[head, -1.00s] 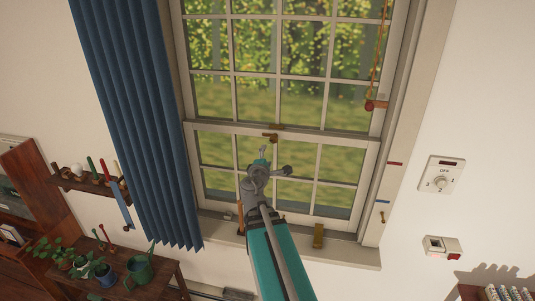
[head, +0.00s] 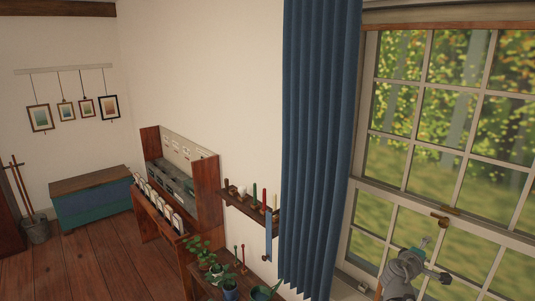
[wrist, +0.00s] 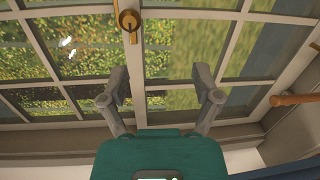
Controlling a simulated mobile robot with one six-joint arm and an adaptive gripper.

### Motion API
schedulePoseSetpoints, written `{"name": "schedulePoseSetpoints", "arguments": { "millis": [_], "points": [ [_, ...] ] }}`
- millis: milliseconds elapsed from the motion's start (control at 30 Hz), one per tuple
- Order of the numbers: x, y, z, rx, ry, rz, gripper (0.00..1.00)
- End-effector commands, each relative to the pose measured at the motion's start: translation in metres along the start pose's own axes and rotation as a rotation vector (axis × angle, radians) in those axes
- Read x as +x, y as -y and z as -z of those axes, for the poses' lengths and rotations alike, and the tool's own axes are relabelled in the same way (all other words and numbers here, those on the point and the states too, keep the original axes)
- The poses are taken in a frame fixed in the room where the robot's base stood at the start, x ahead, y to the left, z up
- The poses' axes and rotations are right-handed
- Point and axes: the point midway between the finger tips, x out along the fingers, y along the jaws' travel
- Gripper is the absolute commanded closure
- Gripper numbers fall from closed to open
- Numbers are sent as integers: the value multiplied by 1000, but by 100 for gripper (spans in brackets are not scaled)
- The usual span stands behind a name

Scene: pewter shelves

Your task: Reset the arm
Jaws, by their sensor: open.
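My gripper (wrist: 160,98) is open in the wrist view, its two grey fingers spread apart with nothing between them. Beyond them is the paned window (wrist: 190,50), with a brass latch (wrist: 128,20) on its frame above the left finger. In the head view my gripper (head: 425,262) is at the lower right, in front of the window (head: 450,120). The brass latch (head: 440,219) shows there just above the gripper.
A blue curtain (head: 318,150) hangs left of the window. A small wall shelf (head: 250,206) and a plant table (head: 215,285) stand beside it. A wooden desk (head: 155,212) and a blue chest (head: 92,200) are farther left. The wooden floor (head: 95,262) before the chest is clear.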

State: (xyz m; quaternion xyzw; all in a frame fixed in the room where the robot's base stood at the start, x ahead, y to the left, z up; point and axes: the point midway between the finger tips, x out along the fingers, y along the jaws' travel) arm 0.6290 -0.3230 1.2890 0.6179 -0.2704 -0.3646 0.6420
Motion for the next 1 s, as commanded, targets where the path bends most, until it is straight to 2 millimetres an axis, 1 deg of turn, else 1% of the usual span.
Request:
{"name": "schedulePoseSetpoints", "arguments": {
  "millis": [33, 167, 267, 467, 600, 667, 767, 800, 867, 900, 1000],
  "points": [
    [-4, 14, 5, 48, 12, 36, 19],
    [-19, 48, 16, 188, 57, 157, 19],
    [-33, 76, 26, 288, 94, 264, 19],
    [-71, 135, 52, 453, 168, 505, 19],
    [-106, 174, 72, 536, 219, 689, 19],
    [-124, 191, 82, 563, 240, 773, 19],
    [-155, 216, 98, 597, 276, 915, 19],
    [-168, 225, 104, 606, 291, 972, 19],
    [-189, 238, 112, 615, 312, 1059, 19],
    [-203, 245, 118, 617, 326, 1116, 19],
    [-235, 260, 129, 613, 356, 1243, 19]
  ]
}}
